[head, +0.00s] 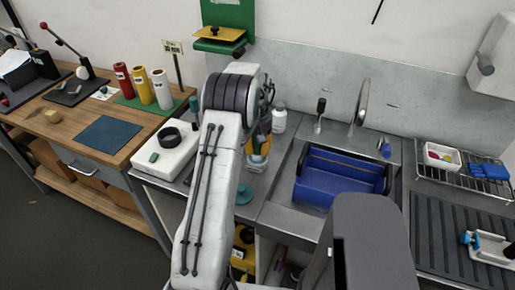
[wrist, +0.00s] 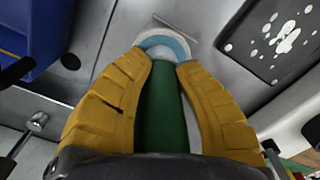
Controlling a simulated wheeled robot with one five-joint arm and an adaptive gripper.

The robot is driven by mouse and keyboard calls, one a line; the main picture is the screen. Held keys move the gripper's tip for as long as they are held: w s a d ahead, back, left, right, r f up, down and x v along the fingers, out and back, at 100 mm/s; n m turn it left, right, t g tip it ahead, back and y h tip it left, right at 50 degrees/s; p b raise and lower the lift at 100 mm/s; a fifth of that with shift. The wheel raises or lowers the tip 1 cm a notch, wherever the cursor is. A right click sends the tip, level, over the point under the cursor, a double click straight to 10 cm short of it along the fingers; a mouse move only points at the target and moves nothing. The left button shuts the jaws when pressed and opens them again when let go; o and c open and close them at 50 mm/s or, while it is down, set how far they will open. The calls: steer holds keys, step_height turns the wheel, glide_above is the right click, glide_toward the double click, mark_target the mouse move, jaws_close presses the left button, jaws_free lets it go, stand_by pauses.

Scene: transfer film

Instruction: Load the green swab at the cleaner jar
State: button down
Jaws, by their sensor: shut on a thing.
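My gripper (wrist: 164,62) has its two yellow fingers shut on the green swab (wrist: 162,112), whose thick green handle runs between them in the wrist view. At the handle's far end is a round white and pale-blue thing (wrist: 166,42), which looks like the cleaner jar's rim. The fingers and handle hide part of it, and I cannot tell whether the swab's tip is inside or above it. In the head view my gripper (head: 258,150) is above the steel counter left of the sink, partly behind my arm.
A white bottle (head: 279,121) stands behind my gripper. The blue basin (head: 335,178) sits in the sink on the right. A white block with a black ring (head: 169,134) is on the left. The wooden bench (head: 65,122) holds red, yellow and white cylinders.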

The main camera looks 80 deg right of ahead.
steer(key=shift+r+p, duration=2.6)
steer(key=shift+r, duration=0.9)
steer(key=shift+w, duration=0.1)
